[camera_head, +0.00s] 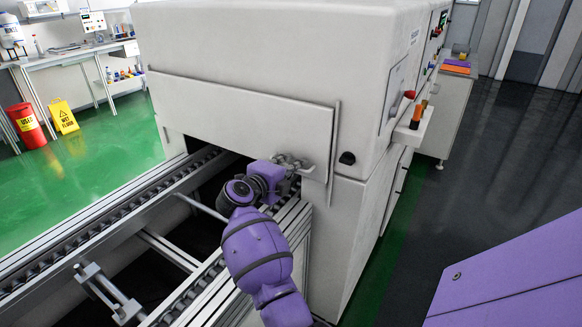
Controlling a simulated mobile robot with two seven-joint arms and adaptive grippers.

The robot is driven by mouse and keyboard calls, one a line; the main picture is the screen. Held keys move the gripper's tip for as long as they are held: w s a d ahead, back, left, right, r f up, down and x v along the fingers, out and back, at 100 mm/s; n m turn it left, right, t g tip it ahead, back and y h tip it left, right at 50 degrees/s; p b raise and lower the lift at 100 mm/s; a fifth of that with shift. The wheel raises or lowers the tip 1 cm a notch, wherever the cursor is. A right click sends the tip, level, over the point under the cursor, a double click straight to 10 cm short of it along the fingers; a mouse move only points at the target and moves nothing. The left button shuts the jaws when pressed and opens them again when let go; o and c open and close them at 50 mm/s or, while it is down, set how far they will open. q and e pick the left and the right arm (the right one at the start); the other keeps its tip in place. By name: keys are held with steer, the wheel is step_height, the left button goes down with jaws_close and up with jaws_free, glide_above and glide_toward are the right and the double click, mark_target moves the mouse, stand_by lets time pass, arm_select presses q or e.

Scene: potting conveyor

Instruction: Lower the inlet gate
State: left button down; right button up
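The inlet gate (240,112) is a pale grey panel on the front face of the big white machine. It hangs above the dark opening where the conveyor enters, and a gap shows below its lower edge. My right gripper (293,163) is at the gate's lower right corner, next to the upright guide strip (333,140). Its small grey fingers are at or touching the gate's lower edge; I cannot tell whether they grip anything there. My purple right wrist and forearm hide part of the opening. My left gripper is not in view.
The conveyor (110,228) with roller rails runs from lower left into the machine (270,45). A black knob (347,158) sits right of the gate. A red bin (26,125) and yellow floor sign (62,115) stand far left. Dark floor is clear at right.

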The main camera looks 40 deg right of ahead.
steer(key=shift+c, duration=0.4)
jaws_close()
